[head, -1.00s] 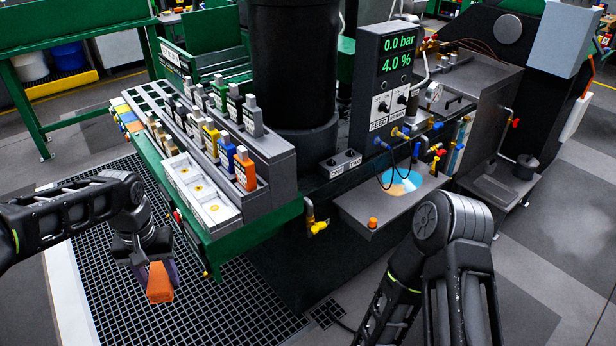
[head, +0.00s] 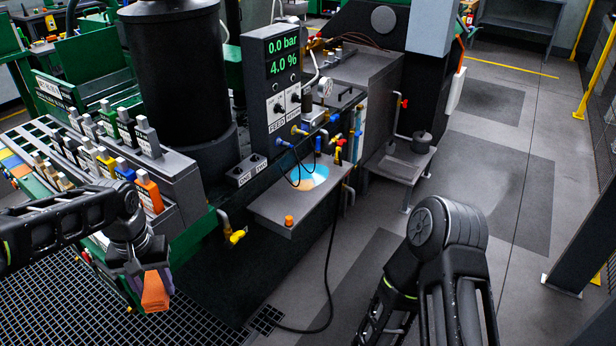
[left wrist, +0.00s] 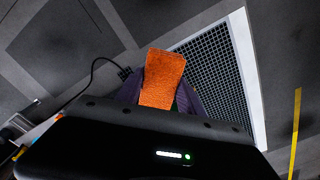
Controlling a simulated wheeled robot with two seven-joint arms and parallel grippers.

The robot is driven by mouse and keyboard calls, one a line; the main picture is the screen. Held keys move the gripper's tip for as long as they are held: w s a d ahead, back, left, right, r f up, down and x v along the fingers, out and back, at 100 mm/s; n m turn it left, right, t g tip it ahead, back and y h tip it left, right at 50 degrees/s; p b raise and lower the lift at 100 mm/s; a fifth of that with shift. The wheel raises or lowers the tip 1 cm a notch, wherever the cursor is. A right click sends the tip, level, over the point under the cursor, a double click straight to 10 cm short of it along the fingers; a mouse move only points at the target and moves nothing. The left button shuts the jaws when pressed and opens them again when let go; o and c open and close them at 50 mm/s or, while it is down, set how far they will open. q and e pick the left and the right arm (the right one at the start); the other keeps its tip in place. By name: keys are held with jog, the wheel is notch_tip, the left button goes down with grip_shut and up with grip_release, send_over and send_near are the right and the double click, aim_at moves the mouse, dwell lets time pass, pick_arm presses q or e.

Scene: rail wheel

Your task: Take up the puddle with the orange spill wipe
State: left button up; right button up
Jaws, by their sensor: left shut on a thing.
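The orange spill wipe (head: 155,292) is a small folded cloth, hanging from my left gripper (head: 151,277) at the lower left of the head view. The gripper is shut on the wipe and holds it in the air over the floor grating, in front of the green bench. In the left wrist view the wipe (left wrist: 163,78) stands out between the dark purple fingers. I cannot make out the puddle for certain; a blue and orange round patch (head: 307,178) lies on the grey shelf, and I cannot tell whether it is liquid. My right gripper is out of view.
A yellow valve (head: 237,236) and an orange knob (head: 289,220) stick out near the grey shelf (head: 270,207). A black cable (head: 331,270) lies on the floor. The floor at right (head: 510,250) is open.

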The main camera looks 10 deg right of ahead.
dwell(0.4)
pick_arm(q)
jog(key=s+f, duration=0.4)
jog(key=f, duration=1.1)
